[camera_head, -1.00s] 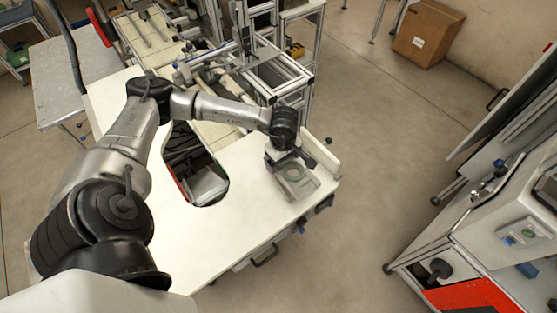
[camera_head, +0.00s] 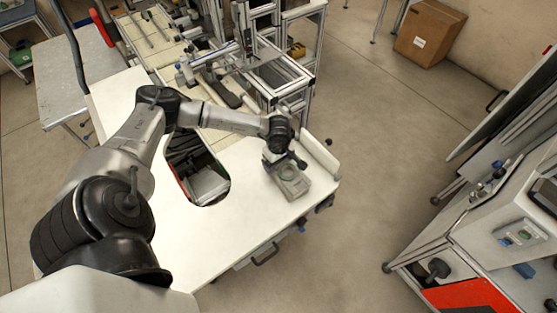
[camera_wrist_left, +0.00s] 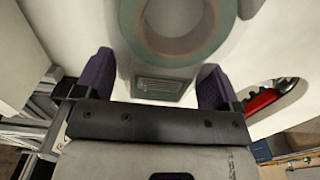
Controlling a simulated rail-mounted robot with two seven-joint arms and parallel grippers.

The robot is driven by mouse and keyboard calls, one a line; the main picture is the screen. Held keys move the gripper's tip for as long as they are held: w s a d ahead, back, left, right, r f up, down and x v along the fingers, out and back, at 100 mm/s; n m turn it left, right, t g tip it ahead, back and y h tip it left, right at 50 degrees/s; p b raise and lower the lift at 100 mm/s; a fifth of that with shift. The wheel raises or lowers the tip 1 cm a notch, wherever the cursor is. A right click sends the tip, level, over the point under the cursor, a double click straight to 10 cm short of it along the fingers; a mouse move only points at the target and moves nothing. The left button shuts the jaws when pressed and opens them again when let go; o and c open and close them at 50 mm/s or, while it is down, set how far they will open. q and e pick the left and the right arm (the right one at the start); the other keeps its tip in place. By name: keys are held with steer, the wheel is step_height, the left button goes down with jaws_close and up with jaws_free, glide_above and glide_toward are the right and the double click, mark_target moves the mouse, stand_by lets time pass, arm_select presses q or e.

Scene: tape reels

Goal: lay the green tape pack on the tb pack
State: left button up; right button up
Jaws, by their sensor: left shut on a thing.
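The green tape pack (camera_wrist_left: 172,88) is a clear, flat pack with a pale green ring in it. In the left wrist view it lies between the two purple-padded fingers of my left gripper (camera_wrist_left: 156,82), which is shut on it. In the head view my left gripper (camera_head: 284,161) holds the pack (camera_head: 288,176) over the right end of the white table. A greyish block shape (camera_head: 297,191) shows at the pack's lower edge; it may be the tb pack under it. I cannot tell whether the two touch. My right gripper is not in view.
The white table (camera_head: 245,215) has a cutout with a dark bin (camera_head: 203,183) left of the gripper. A raised white guard (camera_head: 320,155) stands close on the right. An aluminium frame (camera_head: 285,80) stands behind. The table's front middle is clear.

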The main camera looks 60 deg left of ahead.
arm_select(q)
steer(key=shift+f, duration=0.15)
steer(key=o, duration=0.8)
steer(key=shift+c, duration=0.2)
steer(key=shift+r, duration=0.2)
step_height(320, 180, up, 10)
steer(key=shift+r+b, duration=0.1)
steer(key=shift+b, duration=0.8)
steer(key=shift+r, duration=0.95)
